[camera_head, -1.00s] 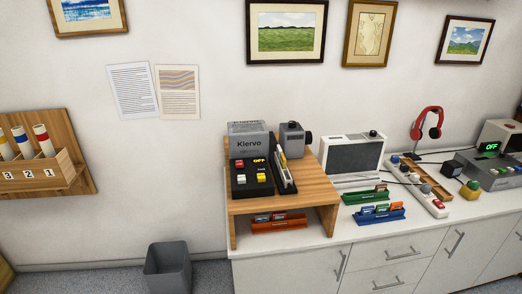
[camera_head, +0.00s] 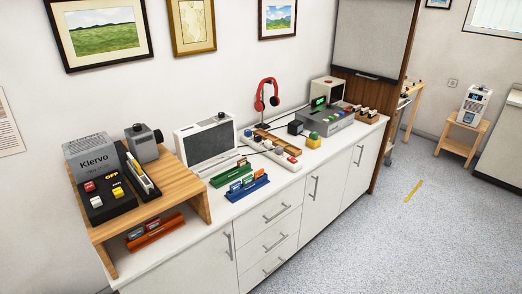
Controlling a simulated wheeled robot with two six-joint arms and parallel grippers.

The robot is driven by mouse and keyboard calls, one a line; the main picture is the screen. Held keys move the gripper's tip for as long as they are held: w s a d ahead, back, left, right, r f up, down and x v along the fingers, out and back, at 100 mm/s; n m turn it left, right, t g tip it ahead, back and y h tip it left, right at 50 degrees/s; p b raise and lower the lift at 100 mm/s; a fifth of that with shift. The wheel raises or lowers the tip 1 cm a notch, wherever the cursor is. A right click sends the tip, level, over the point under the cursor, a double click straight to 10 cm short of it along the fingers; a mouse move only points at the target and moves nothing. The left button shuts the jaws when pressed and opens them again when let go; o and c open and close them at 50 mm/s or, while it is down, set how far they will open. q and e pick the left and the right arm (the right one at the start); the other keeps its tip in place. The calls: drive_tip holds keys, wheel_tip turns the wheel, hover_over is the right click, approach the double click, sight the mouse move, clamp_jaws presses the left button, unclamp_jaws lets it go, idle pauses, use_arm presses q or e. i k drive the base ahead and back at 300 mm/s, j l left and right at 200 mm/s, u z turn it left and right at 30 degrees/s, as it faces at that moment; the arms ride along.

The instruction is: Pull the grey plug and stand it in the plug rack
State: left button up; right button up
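A white power strip (camera_head: 285,162) lies on the counter, with several small plugs or knobs along it. A blue-grey one (camera_head: 249,133) is at its far left end and a red one (camera_head: 293,160) is near its right end. Which of these is the grey plug is too small to tell. A brown wooden bar (camera_head: 264,138) lies just behind the strip and may be the plug rack. Another wooden holder with dark pieces (camera_head: 367,115) stands at the counter's right end. Neither of my grippers is in view.
A wooden riser (camera_head: 185,188) with a Klervo machine (camera_head: 92,158) stands at the left. A white-framed grey panel (camera_head: 205,142), green (camera_head: 230,172) and blue (camera_head: 247,187) card holders, a red headset (camera_head: 266,92) and a grey box (camera_head: 325,123) share the counter.

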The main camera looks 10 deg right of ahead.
sight(278, 149)
drive_tip(key=i+l+u, duration=0.15)
drive_tip(key=i+l, duration=0.2)
drive_tip(key=i+l+u, duration=0.15)
drive_tip(key=i+l, duration=0.25)
drive_tip(key=i+l+u, duration=0.15)
drive_tip(key=i+l, duration=0.25)
drive_tip(key=i+l+u, duration=0.2)
drive_tip(key=i+l, duration=0.2)
drive_tip(key=i+l+u, duration=0.15)
drive_tip(key=i+l, duration=0.15)
drive_tip(key=l, duration=0.3)
